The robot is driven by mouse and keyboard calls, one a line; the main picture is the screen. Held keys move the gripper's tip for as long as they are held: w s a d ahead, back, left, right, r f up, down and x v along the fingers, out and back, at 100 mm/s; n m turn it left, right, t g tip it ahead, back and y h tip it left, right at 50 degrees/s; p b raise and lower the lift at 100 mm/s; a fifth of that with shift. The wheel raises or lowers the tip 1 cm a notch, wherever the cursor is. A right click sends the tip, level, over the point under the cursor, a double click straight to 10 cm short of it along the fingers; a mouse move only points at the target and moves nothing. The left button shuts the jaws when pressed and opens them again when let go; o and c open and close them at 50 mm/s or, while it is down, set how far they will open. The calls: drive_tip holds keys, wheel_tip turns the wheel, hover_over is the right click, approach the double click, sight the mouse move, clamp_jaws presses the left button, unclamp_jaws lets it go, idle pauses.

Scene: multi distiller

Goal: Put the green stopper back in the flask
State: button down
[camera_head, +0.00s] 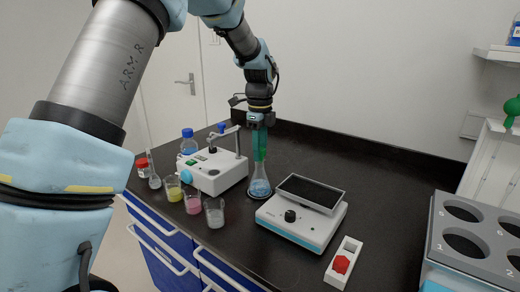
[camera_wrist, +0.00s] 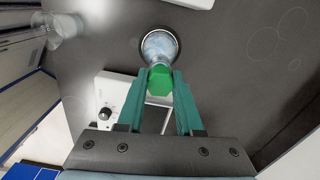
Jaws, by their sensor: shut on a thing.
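The flask (camera_head: 259,183) is a clear conical one with blue liquid, standing upright on the dark bench between the white stirrer and the scale. My gripper (camera_head: 259,148) points down above it, its teal fingers shut on the green stopper. In the wrist view the green stopper (camera_wrist: 160,82) sits between the fingertips (camera_wrist: 160,76), and the flask (camera_wrist: 159,45) shows just beyond it, its neck partly hidden by the stopper. The stopper is at or just above the flask's mouth; I cannot tell whether it touches or is inside.
The white stirrer (camera_head: 222,173) with a metal post stands close left of the flask. The scale (camera_head: 295,229) with a dark top is close right. Beakers with yellow (camera_head: 174,192), pink (camera_head: 193,205) and pale (camera_head: 214,217) contents stand near the front edge. A grey rack (camera_head: 450,215) is at right.

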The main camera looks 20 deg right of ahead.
drive_tip(key=shift+f, duration=0.15)
drive_tip(key=shift+c, duration=2.4)
unclamp_jaws()
wheel_tip(320, 180, up, 11)
drive_tip(key=b, duration=0.2)
